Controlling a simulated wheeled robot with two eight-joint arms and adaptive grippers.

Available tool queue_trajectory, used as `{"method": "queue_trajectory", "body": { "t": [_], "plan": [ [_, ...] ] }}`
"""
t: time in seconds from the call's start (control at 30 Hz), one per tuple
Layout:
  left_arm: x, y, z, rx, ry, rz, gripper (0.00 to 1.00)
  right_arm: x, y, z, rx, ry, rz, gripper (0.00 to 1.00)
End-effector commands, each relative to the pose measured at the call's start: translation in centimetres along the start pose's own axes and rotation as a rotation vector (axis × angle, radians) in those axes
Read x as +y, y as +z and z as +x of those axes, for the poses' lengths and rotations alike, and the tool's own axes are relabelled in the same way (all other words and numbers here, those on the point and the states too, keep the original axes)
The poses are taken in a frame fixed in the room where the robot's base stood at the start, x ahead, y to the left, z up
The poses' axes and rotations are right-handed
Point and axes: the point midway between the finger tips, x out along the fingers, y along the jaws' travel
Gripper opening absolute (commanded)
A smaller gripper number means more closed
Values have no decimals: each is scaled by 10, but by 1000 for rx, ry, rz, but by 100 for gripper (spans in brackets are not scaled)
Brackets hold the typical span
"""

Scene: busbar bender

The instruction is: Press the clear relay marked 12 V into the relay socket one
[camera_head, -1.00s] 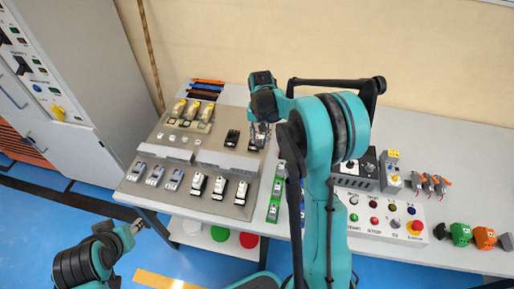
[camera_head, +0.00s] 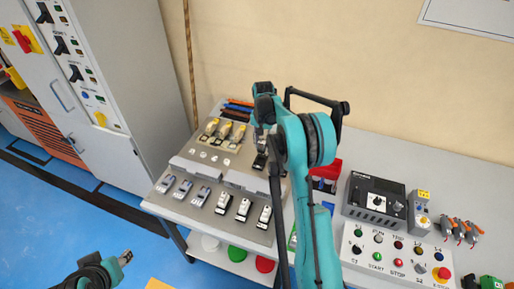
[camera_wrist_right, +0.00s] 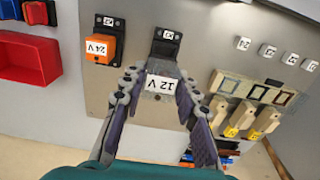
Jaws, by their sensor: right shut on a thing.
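My right gripper (camera_wrist_right: 160,88) is shut on the clear relay (camera_wrist_right: 161,84), whose white label reads 12 V upside down in the right wrist view. The relay is in front of a black relay socket (camera_wrist_right: 166,42) with a small white label; I cannot tell whether they touch. An orange relay marked 24 V (camera_wrist_right: 101,48) sits at the neighbouring socket on the left. In the head view my right gripper (camera_head: 264,138) hangs over the board, its fingers partly hidden and the held relay not clear. My left gripper (camera_head: 125,258) is at the lower left, away from the board, its jaws too small to judge.
Yellow-topped modules (camera_head: 220,132) and small white numbered blocks (camera_wrist_right: 267,50) stand beside the sockets. Breakers (camera_head: 223,203) line the board's front. A red bin (camera_wrist_right: 28,60) and a control box (camera_head: 374,196) stand on the other side. My arm covers part of the table.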

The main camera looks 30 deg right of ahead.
Motion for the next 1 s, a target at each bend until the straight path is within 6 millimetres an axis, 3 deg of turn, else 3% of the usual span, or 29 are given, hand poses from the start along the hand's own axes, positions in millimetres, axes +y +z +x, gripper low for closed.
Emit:
{"method": "queue_trajectory", "body": {
  "t": [0.13,0.57,1.0],
  "plan": [
    [0,-1,-1,0,0,0,40,2,-8,0,0,0,20,0],
    [0,0,1,0,0,0,40,2,-8,1,0,0,21,0],
    [0,14,19,0,0,0,40,2,-8,35,0,0,21,0]
  ]
}}
